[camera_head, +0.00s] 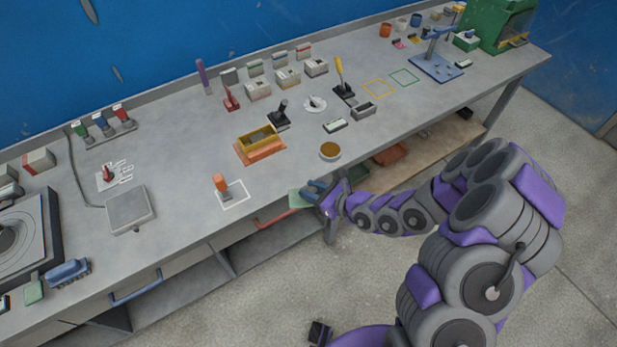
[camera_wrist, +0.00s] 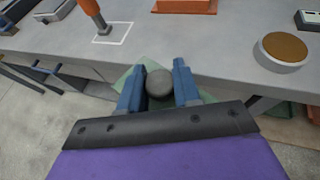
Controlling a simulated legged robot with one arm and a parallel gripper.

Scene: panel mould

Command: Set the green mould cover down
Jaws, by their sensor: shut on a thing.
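The green mould cover (camera_head: 297,199) is a flat pale green plate at the front edge of the bench. In the wrist view the green mould cover (camera_wrist: 133,84) shows beneath a dark grey round knob (camera_wrist: 159,82). My gripper (camera_head: 314,190) is shut on this knob, with one blue finger on each side of it. The wrist view shows my gripper (camera_wrist: 159,88) holding the cover out in front of the bench edge. The orange mould with a yellow frame (camera_head: 259,142) stands on the bench behind it. Part of the cover is hidden by my fingers.
A white-outlined square (camera_head: 236,197) with an orange-handled tool (camera_head: 221,186) lies left of my gripper. A round tin with a brown top (camera_head: 330,151) stands to the right. Yellow (camera_head: 378,87) and green (camera_head: 404,77) outlined squares farther back look empty. The bench front between tool and tin is clear.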

